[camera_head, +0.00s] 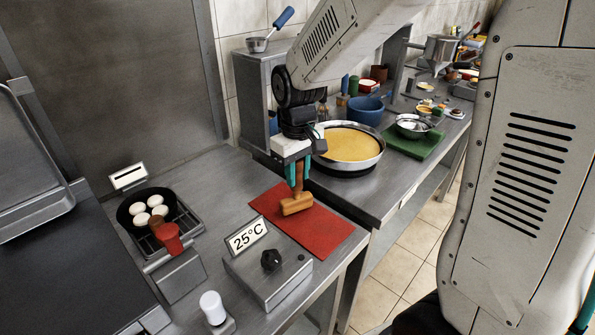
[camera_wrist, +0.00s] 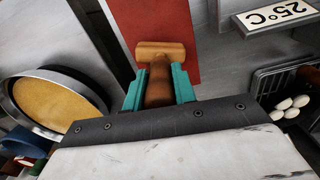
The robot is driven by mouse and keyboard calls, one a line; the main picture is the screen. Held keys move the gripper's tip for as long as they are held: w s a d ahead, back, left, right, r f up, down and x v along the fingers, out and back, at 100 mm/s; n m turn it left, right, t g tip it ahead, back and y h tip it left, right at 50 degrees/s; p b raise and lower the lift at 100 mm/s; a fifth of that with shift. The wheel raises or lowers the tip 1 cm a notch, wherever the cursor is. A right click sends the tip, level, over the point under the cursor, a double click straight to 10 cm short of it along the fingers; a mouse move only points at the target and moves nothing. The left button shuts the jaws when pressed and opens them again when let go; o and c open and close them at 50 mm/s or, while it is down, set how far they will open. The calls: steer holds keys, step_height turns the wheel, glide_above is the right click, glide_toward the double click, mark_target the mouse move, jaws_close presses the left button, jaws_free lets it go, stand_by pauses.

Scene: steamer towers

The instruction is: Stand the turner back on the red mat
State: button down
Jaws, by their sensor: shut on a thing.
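The turner (camera_head: 297,204) is a brown wooden T-shape with a round handle and a crosspiece at its lower end. My gripper (camera_head: 299,174) points down with its teal fingers shut on the handle. The turner is roughly upright, crosspiece down, over the red mat (camera_head: 325,235). I cannot tell whether the crosspiece touches the mat. In the wrist view the handle (camera_wrist: 158,84) sits between the fingers of my gripper (camera_wrist: 159,88), and the crosspiece (camera_wrist: 160,49) shows in front of the red mat (camera_wrist: 165,16).
A control box (camera_head: 268,270) with a 25°C sign (camera_head: 246,236) stands just left of the mat. A wide pan of yellow batter (camera_head: 350,145) stands behind it on the right counter. A small pan with white eggs (camera_head: 147,208) is at left. The mat's front part is bare.

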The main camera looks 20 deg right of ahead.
steer(key=shift+f, duration=0.5)
steer(key=c, duration=1.1)
jaws_free()
steer(key=shift+o, duration=0.2)
steer(key=shift+r, duration=3.85)
steer(key=shift+r, duration=0.1)
steer(key=shift+r, duration=2.15)
